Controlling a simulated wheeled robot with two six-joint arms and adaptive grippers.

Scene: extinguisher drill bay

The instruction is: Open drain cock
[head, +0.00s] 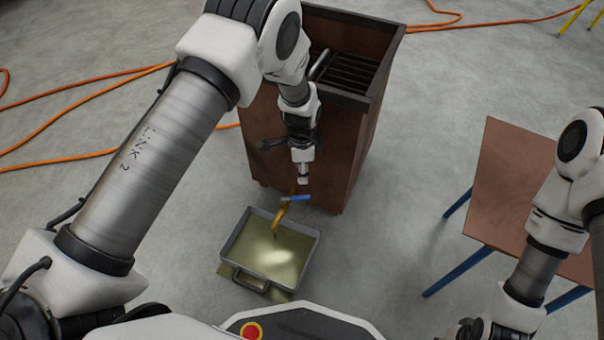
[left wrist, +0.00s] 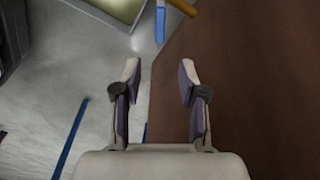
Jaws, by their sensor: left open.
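The drain cock is a brass pipe (head: 279,216) with a blue lever (head: 296,198), low on the front of a brown metal box (head: 345,150). The lever points to the right in the head view. My left gripper (head: 303,181) hangs just above and behind the lever, pointing down, apart from it. In the left wrist view the open, empty fingers (left wrist: 160,70) show with the blue lever (left wrist: 160,26) beyond their tips and part of the brass pipe (left wrist: 182,6) at the top edge. My right arm's wrist shows at the bottom right; its gripper is out of frame.
A grey tray (head: 233,238) with yellowish liquid stands on the floor under the brass spout. The box has an open top with a dark grate (head: 350,75). A brown-topped table (head: 510,170) with blue legs stands at right. Orange hoses (head: 80,87) lie on the floor.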

